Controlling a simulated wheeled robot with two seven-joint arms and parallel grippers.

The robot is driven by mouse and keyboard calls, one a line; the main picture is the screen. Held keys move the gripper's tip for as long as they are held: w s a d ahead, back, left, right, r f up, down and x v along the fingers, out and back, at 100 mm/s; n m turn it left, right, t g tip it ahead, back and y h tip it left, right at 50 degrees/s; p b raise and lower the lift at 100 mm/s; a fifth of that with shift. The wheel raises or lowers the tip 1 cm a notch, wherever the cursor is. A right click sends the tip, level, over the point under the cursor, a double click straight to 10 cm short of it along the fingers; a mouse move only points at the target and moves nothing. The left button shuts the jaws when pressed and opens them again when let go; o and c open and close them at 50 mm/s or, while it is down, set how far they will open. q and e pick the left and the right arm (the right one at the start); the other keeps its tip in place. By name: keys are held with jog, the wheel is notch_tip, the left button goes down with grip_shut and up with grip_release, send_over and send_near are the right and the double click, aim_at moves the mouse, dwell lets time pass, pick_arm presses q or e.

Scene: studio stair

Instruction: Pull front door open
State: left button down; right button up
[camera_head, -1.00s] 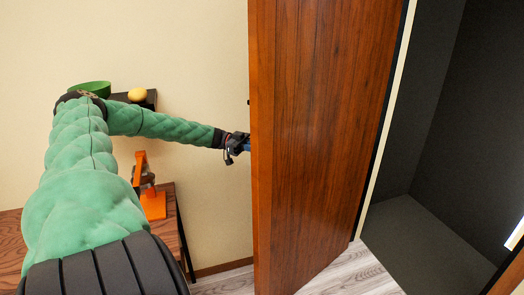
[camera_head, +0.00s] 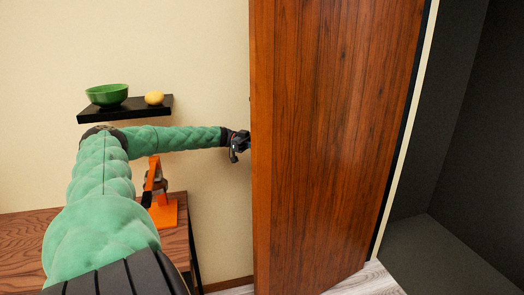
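The front door (camera_head: 330,150) is a tall brown wooden panel. It stands swung open, with a dark doorway to its right. My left arm comes in from the left and reaches the door's left edge. My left gripper (camera_head: 239,143) is at that edge, on the left side of the door. Its fingertips and any handle are hidden behind the edge, so I cannot tell whether it grips anything. My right gripper is not in view.
A black wall shelf (camera_head: 126,109) holds a green bowl (camera_head: 107,95) and a yellow round fruit (camera_head: 154,98). Below it, a wooden table (camera_head: 25,240) carries an orange object (camera_head: 163,212). The dark recess (camera_head: 440,150) beyond the doorway looks empty. A strip of floor (camera_head: 367,281) shows at the bottom.

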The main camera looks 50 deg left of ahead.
pick_arm(q)
jog(key=shift+w+a, duration=0.1)
jog(key=shift+a, duration=0.05)
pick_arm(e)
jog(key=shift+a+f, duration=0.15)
pick_arm(q)
jog(key=c, duration=1.5)
grip_release()
jog(key=shift+w, duration=0.15)
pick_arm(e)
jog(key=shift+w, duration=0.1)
